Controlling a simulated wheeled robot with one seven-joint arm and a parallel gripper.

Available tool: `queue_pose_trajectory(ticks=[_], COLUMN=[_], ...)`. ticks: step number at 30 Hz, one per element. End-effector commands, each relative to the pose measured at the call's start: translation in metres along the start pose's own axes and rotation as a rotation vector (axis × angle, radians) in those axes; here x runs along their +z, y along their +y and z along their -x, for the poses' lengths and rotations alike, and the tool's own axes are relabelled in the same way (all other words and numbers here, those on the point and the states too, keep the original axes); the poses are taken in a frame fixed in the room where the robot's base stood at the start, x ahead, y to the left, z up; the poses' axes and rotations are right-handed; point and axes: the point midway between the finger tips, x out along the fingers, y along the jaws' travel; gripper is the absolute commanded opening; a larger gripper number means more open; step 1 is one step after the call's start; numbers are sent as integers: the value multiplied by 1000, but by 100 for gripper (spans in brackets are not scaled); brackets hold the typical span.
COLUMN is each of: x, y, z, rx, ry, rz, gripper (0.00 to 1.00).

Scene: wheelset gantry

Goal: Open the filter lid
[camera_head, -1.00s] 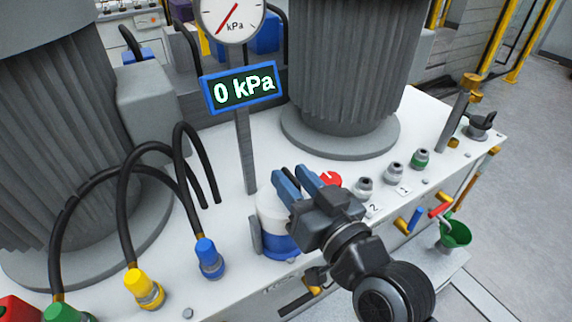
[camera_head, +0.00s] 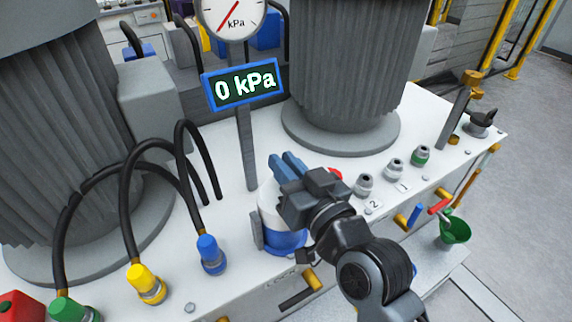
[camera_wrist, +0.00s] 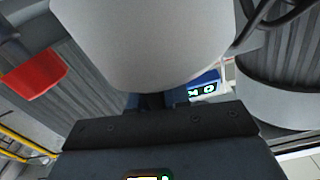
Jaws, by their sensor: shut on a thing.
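The filter is a white canister (camera_head: 269,206) with a blue lower band (camera_head: 284,241), standing at the front of the white bench, right of the blue-capped hose. My gripper (camera_head: 286,164) is over its top, with the two blue fingers close together. The gripper body and wrist hide most of the filter lid in the head view. In the wrist view a large pale rounded surface (camera_wrist: 150,45), seemingly the filter lid or its canister, fills the upper middle, right in front of my gripper (camera_wrist: 153,101). The grip contact itself is hidden. I cannot tell how far the lid is turned or raised.
A gauge post (camera_head: 245,150) with a 0 kPa display (camera_head: 243,86) stands behind the filter. A ribbed column (camera_head: 345,75) stands behind right. A red knob (camera_head: 335,180) is partly hidden by my gripper. Hose ends, including a blue cap (camera_head: 210,250), are at left; numbered fittings (camera_head: 364,184) at right.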

Motion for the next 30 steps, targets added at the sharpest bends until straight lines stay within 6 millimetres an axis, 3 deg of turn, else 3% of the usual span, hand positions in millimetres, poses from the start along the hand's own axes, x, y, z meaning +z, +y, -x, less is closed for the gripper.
queue_pose_trajectory(ticks=[19, 30], x=[0, -10], y=[-4, -27], z=[0, 0], rx=[-4, -7], ry=[-3, -2], rz=[27, 259], gripper=[0, 0])
